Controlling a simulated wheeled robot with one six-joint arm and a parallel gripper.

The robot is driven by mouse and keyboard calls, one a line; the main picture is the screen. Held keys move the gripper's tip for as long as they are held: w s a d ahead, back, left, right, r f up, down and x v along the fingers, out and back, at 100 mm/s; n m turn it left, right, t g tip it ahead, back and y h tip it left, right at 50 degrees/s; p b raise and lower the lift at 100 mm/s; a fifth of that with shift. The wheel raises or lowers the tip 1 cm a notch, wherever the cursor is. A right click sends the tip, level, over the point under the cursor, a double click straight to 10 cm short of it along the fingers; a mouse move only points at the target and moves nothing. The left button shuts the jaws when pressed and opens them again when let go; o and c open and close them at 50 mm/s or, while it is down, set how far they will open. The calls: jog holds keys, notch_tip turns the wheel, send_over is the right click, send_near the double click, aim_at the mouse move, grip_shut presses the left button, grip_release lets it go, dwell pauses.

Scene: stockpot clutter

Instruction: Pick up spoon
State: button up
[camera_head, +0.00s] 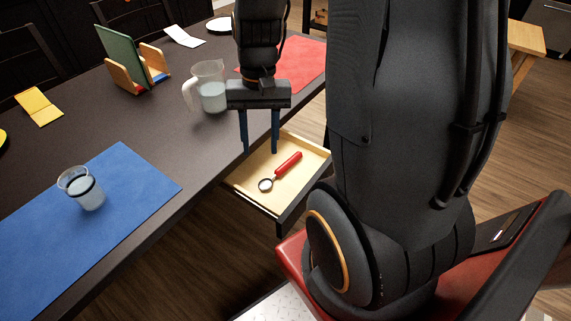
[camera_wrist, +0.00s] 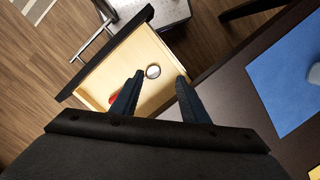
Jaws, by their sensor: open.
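A red-handled tool with a round, dark-rimmed end (camera_head: 287,165) lies in the open drawer (camera_head: 240,190). It looks more like a magnifying glass than a spoon; I see no other spoon. In the wrist view its round end (camera_wrist: 153,71) shows between the fingertips in the picture, and part of the red handle is hidden behind the left finger. My gripper (camera_head: 261,150) is open and empty, pointing down above the drawer's back left part. In the wrist view its fingers (camera_wrist: 160,79) are spread apart.
The dark table (camera_head: 150,95) edge runs close beside my gripper. A pitcher (camera_head: 212,95) stands behind it on the table. A glass (camera_head: 88,193) stands on the blue mat (camera_head: 120,175). A red mat (camera_head: 300,62) lies behind. The drawer's walls surround the tool.

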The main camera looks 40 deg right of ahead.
aim_at(285, 164)
jog(key=w+d+f+m+y, duration=0.1)
jog(key=d+f+m, duration=0.1)
jog(key=d+m, duration=0.1)
jog(key=w+d+f+m+y, duration=0.1)
jog(key=d+f+m, duration=0.2)
jog(key=d, duration=0.2)
jog(key=w+d+f+m+y, duration=0.1)
jog(key=w+d+f+m, duration=0.1)
jog(key=d+f+m, duration=0.1)
jog(key=shift+d+f, duration=0.25)
jog(key=shift+d, duration=0.35)
jog(key=shift+m, duration=0.3)
jog(key=shift+d+x, duration=0.15)
jog(key=shift+x, duration=1.8)
jog(key=shift+d+x, duration=0.2)
jog(key=shift+x, duration=1.75)
jog(key=shift+w+f, duration=0.1)
jog(key=shift+w, duration=0.1)
jog(key=shift+c, duration=0.2)
grip_shut()
